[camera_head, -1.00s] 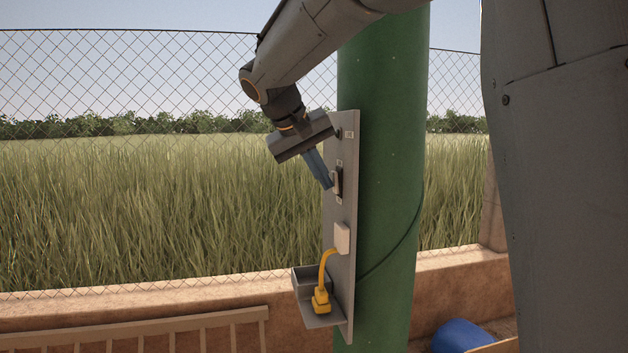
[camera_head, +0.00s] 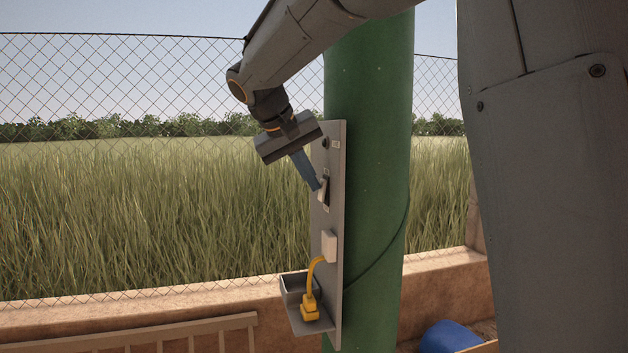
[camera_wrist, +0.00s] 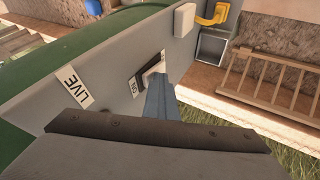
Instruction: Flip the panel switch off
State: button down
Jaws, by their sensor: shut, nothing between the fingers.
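The grey panel (camera_head: 334,270) stands upright on the green post. Its switch (camera_head: 324,190), a pale rocker in a dark frame, sits in the upper middle part. It also shows in the wrist view (camera_wrist: 152,72), with an "ON" label beside it. My gripper (camera_head: 316,186) is shut and empty, its blue fingers pointing down to the right at the switch. In the wrist view the fingertips (camera_wrist: 157,78) overlap the rocker's near end and seem to touch it. The fingers hide part of the rocker.
Below the switch are a white socket box (camera_head: 329,245), a yellow plug and cable (camera_head: 310,306) and a small grey tray (camera_head: 290,290). A "LIVE" label (camera_wrist: 74,87) is on the panel. The green post (camera_head: 370,200) stands right behind. Open air lies left.

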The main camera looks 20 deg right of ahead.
jog(key=w+a+f+b+v, duration=0.1)
jog(key=a+v, duration=0.1)
jog(key=v, duration=1)
jog(key=shift+r+b, duration=0.2)
jog(key=shift+b, duration=0.2)
jog(key=shift+a, duration=0.15)
jog(key=s+d+f+n+g+y, duration=0.1)
jog(key=s+f+y, duration=0.1)
jog(key=f, duration=1)
jog(key=s+d+f+n+g+y, duration=0.1)
jog(key=s+f+n, duration=0.1)
jog(key=f, duration=0.9)
jog(key=s+d+f+y, duration=0.1)
jog(key=s+f, duration=0.7)
jog(key=f, duration=0.3)
jog(key=s+d+f+m+g+y, duration=0.1)
jog(key=s+d+f+y, duration=0.1)
jog(key=s+f, duration=0.6)
notch_tip(320, 180, down, 3)
jog(key=shift+s, duration=0.35)
jog(key=shift+d, duration=0.1)
